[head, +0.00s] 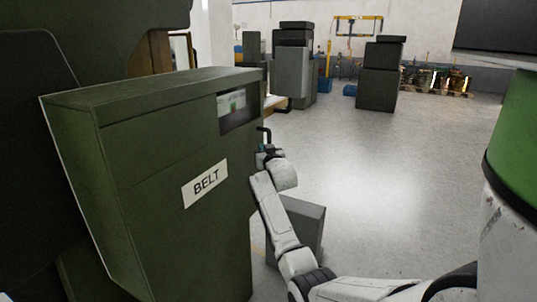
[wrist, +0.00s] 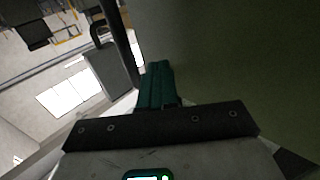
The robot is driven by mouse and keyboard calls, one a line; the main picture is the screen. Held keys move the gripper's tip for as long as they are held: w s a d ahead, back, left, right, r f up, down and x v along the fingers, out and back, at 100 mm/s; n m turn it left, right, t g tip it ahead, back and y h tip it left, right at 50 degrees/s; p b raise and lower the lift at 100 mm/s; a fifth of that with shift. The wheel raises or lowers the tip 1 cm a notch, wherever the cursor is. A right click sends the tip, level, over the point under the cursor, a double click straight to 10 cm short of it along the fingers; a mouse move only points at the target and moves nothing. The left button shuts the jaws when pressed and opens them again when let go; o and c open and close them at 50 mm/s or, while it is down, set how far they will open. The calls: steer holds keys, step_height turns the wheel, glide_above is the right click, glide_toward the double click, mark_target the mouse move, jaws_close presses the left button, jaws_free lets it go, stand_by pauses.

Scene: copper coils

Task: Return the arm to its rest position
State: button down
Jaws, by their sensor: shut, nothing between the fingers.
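My arm reaches up from the bottom of the head view, white with dark joints. My gripper (head: 264,150) is at its end, beside the right edge of the dark green cabinet labelled BELT (head: 160,180). In the wrist view the teal fingers of my gripper (wrist: 157,84) are together, with nothing between them. The green cabinet surface (wrist: 230,60) fills the right of that view, close to the fingers. Whether they touch it, I cannot tell.
A black bent handle (head: 265,132) sticks out at the cabinet's right edge, close to my gripper. A grey box (head: 305,225) stands low behind my arm. Open floor (head: 380,170) lies to the right. Dark machines (head: 380,75) and loaded pallets (head: 437,80) stand farther back.

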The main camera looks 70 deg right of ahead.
steer(key=v, duration=0.5)
steer(key=shift+s+d, duration=0.15)
steer(key=shift+s, duration=0.15)
steer(key=shift+f, duration=0.1)
